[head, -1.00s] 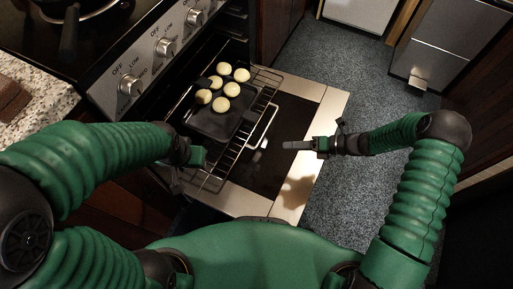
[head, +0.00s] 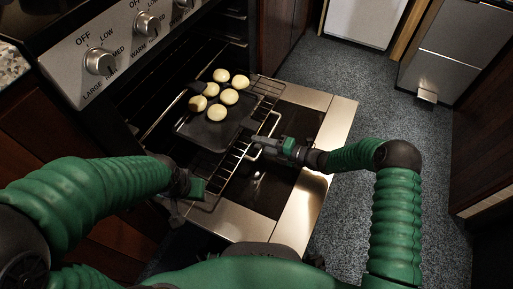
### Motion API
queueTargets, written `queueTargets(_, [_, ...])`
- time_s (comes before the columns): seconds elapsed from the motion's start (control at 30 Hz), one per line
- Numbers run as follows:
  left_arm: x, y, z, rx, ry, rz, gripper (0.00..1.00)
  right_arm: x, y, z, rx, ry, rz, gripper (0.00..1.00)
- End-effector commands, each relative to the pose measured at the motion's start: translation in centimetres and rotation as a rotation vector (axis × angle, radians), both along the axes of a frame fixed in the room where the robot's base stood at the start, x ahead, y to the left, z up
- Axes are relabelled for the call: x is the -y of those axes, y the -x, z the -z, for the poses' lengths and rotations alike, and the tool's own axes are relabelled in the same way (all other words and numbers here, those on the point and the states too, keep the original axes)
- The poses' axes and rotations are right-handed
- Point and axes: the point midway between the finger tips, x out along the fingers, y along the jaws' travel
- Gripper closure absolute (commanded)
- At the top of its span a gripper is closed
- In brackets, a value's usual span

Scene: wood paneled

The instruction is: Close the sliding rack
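The wire sliding rack (head: 226,166) is pulled out of the oven, over the lowered oven door (head: 318,133). A dark baking tray (head: 204,137) with several pale round buns (head: 219,112) rests on it. My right gripper (head: 262,142) is at the rack's front edge, by the tray's handle, touching or very close. Its fingers are seen edge-on, so their opening is unclear. My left gripper (head: 182,212) is low at the rack's near front corner. Its fingers are mostly hidden by its own green and dark parts.
The control panel with knobs (head: 100,62) is above the oven at upper left. Dark wood cabinets flank the oven. The grey floor (head: 368,88) right of the door is open, with a metal bin (head: 453,58) at upper right.

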Motion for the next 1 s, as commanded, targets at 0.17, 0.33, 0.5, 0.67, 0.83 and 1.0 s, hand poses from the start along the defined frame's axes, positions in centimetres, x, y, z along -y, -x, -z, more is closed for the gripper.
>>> queueTargets(0.17, [0.0, 0.0, 1.02, 0.0, 0.0, 0.0, 0.64, -1.45, -0.58, 0.36, 0.001, 0.0, -0.001, 0.66])
queueTargets(0.33, [0.0, 0.0, 0.9, 0.0, 0.0, 0.0, 0.64, -1.53, -0.62, 0.22, 0.0, 0.0, 0.0, 0.66])
queueTargets(0.5, [0.0, 0.0, 0.89, 0.0, 0.0, 0.0, 0.64, -1.49, -0.62, 0.25, 0.0, 0.0, 0.0, 0.79])
queueTargets(0.67, [0.0, -0.01, 0.91, 0.0, 0.0, 0.0, 0.64, -1.44, -0.59, 0.42, -0.002, 0.003, 0.0, 1.0])
queueTargets(0.83, [0.0, 0.0, 0.93, 0.0, 0.0, 0.0, 0.64, -1.35, -0.54, 0.67, -0.005, 0.008, 0.0, 1.0])
queueTargets(1.0, [0.0, -0.01, 0.95, 0.0, 0.0, 0.0, 0.64, -1.29, -0.49, 0.86, -0.007, 0.01, 0.001, 1.0])
